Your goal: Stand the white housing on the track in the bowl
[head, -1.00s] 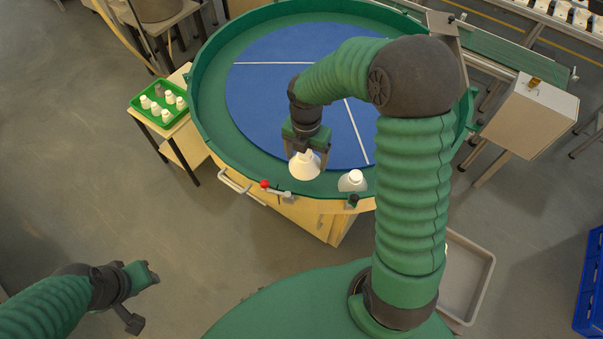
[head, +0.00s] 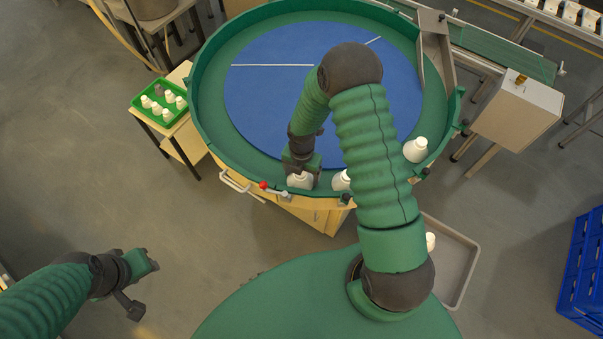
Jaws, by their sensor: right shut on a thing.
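The round bowl (head: 200,115) has a green wall, a green track (head: 219,139) around its edge and a blue disc (head: 262,105) inside. My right gripper (head: 300,172) is shut on a white housing (head: 300,182), which is upright over the near part of the track. I cannot tell whether its base touches the track. A second white housing (head: 341,181) stands just right of it, partly hidden by my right arm. A third white housing (head: 415,150) leans on the track further right. My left gripper (head: 142,286) is open and empty over the floor at lower left.
A red-knobbed lever (head: 264,185) and a handle (head: 236,184) stick out at the bowl's near side. A green tray (head: 150,115) of white pieces stands left. A grey tray (head: 458,262) at right holds a white piece (head: 431,242). A beige box (head: 515,108) stands right.

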